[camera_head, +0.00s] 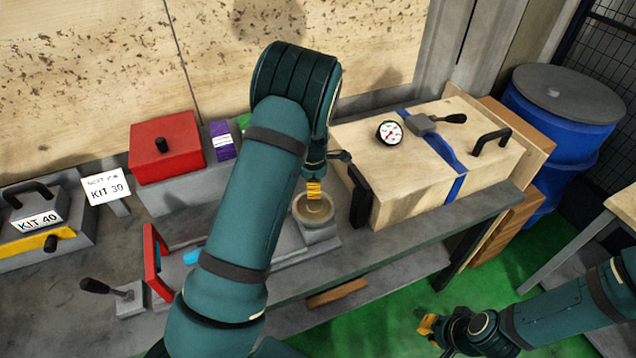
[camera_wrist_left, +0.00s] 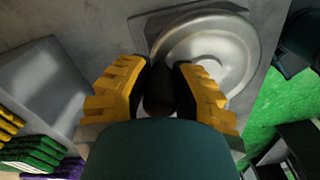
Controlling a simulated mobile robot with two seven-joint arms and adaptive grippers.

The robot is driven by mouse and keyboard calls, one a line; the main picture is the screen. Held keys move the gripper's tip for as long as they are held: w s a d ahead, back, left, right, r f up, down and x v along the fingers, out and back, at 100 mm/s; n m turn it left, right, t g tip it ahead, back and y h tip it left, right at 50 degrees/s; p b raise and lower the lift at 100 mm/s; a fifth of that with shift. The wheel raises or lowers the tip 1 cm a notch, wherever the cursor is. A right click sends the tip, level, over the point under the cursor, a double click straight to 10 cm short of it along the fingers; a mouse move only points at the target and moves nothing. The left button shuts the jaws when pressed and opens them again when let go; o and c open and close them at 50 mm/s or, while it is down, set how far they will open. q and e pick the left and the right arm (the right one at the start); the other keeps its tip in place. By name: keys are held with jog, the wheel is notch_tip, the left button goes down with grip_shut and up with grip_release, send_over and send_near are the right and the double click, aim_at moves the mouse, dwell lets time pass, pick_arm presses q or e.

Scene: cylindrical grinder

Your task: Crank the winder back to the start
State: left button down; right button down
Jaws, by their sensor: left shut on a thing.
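The winder (camera_head: 318,209) is a round metal wheel on a grey block, low and just right of my left forearm in the head view. In the left wrist view its pale disc (camera_wrist_left: 215,58) fills the upper middle. My left gripper (camera_head: 314,191) points down over the wheel. Its yellow fingers are shut on a dark crank knob (camera_wrist_left: 159,88), seen between them in the wrist view. The knob's lower part and part of the disc are hidden by the fingers. My right gripper (camera_head: 428,325) hangs at the lower right over the green floor, away from the winder; its opening is unclear.
A wooden crate (camera_head: 400,195) with a blue strap, gauge and black handles stands close right of the winder. A red box (camera_head: 165,155), KIT 30 sign (camera_head: 107,187) and red upright frame (camera_head: 152,262) are to the left. Blue drums (camera_head: 560,130) stand at the back right.

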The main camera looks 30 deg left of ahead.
pick_arm(q)
jog(key=shift+s+a+n+p, duration=0.35)
jog(key=shift+a+n+p, duration=0.15)
jog(key=shift+n, duration=0.6)
jog(key=c, duration=0.8)
grip_release()
jog(key=shift+o, duration=0.2)
jog(key=shift+r, duration=0.1)
jog(key=shift+r, duration=0.3)
notch_tip(320, 180, up, 11)
jog(key=shift+r, duration=0.1)
